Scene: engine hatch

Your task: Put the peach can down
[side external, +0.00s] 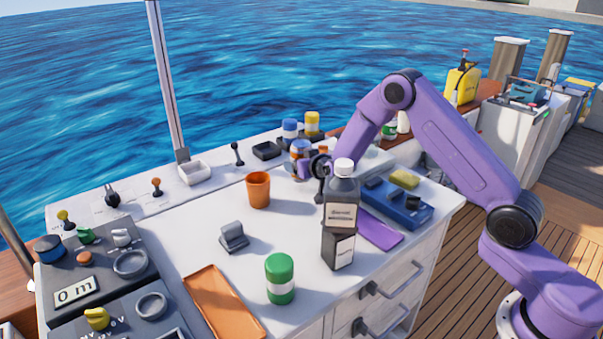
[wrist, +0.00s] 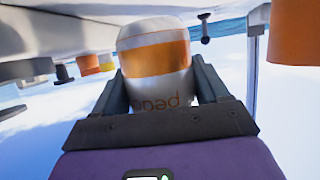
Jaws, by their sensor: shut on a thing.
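The peach can (wrist: 155,65) is white with a broad orange band, and its lettering reads upside down in the wrist view. My gripper (wrist: 160,80) is shut on it, with one dark finger on each side. In the side view my gripper (side external: 308,167) is over the back part of the white counter (side external: 195,235), behind a dark bottle with a white cap (side external: 342,195). The bottle and my wrist hide part of that spot. I cannot clearly make out the can there, nor tell whether its base touches the counter.
An orange cup (side external: 258,190) stands left of my gripper. Blue-topped and yellow-topped jars (side external: 312,123) stand behind it. A green-lidded jar (side external: 280,278), an orange tray (side external: 222,303) and a blue box (side external: 395,203) are nearer.

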